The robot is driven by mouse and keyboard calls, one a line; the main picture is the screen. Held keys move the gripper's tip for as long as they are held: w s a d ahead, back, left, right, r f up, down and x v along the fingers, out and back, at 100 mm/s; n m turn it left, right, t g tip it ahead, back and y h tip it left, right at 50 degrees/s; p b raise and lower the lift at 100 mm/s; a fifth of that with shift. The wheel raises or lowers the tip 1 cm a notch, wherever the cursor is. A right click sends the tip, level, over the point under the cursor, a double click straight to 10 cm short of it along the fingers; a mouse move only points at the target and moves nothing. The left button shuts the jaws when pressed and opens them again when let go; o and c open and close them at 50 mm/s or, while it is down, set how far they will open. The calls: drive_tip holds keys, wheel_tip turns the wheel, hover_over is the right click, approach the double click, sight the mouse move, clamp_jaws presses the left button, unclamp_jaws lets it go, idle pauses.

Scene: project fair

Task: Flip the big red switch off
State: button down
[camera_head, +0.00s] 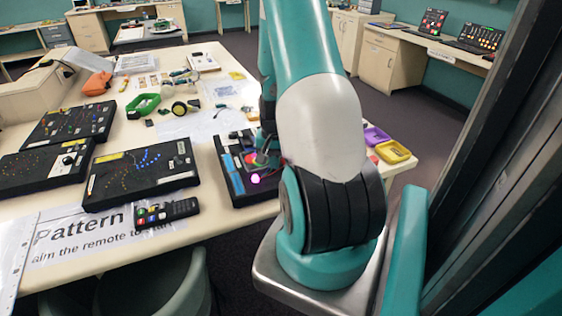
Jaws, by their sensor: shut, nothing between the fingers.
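A black box with a blue strip (234,178) lies near the table's right edge, partly behind my arm. A small red part (249,157), which looks like the red switch, shows on its top. A pink glowing spot (255,179) is in front of it. My gripper (262,158) is low over this box, right beside the red part, and is shut and empty. My arm hides the box's right side. I cannot tell whether the gripper touches the switch or which way the switch is set.
Black panel boxes (140,171) with coloured dots stand to the left. A remote (167,212) lies on a printed sheet at the front. Purple and yellow trays (393,152) are at right.

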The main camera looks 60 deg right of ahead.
drive_tip(key=shift+s+d, duration=0.55)
idle(0.4)
drive_tip(key=shift+s+d+f, duration=0.1)
drive_tip(key=shift+s+d, duration=0.1)
drive_tip(key=shift+s, duration=0.05)
drive_tip(key=shift+w+a+r+p, duration=0.1)
drive_tip(key=shift+w+r+p, duration=0.05)
drive_tip(key=shift+r+p, duration=1.5)
drive_tip(key=shift+w+a+r+p, duration=0.15)
drive_tip(key=shift+r+p, duration=1.15)
drive_tip(key=shift+r, duration=0.65)
